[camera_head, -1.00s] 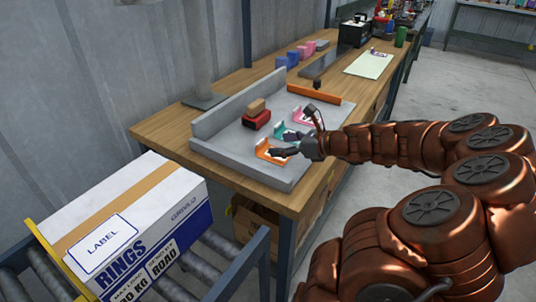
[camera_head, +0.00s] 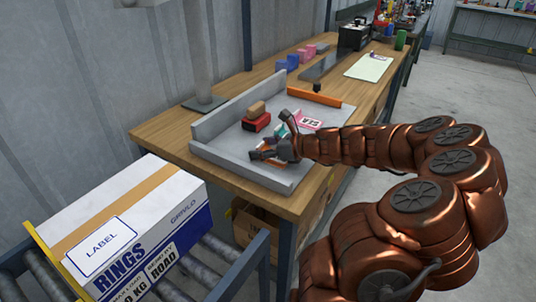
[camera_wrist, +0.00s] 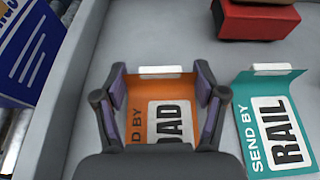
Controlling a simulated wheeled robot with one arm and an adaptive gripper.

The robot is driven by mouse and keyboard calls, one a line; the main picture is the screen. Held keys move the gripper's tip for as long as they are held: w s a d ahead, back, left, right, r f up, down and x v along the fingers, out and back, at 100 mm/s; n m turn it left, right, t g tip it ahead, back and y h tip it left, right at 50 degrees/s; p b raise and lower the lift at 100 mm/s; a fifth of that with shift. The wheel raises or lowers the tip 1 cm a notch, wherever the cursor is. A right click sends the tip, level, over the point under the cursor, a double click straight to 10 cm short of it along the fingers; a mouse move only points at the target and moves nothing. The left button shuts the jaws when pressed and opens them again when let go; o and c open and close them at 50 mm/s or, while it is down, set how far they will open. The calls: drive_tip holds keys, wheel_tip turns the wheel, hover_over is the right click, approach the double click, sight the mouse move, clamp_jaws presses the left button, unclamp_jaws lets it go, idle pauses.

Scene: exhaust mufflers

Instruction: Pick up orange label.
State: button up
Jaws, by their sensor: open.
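The orange label (camera_wrist: 160,92) lies on the grey tray, with a white strip at its far edge and a white panel with dark letters. My gripper (camera_wrist: 160,80) is open above it, one finger at each side of the label in the wrist view. No grip on the label shows, and my gripper body hides its near part. In the head view my gripper (camera_head: 262,148) is low over the tray's near part and mostly covers the orange label.
A teal label (camera_wrist: 255,90) lies close to the right. A red block (camera_wrist: 258,20) sits beyond it. A pink label (camera_head: 311,123) lies farther along the tray. The tray (camera_head: 240,103) has a raised back wall. A white box (camera_head: 130,205) stands on rollers at left.

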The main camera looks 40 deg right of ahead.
drive_tip(key=c, duration=0.8)
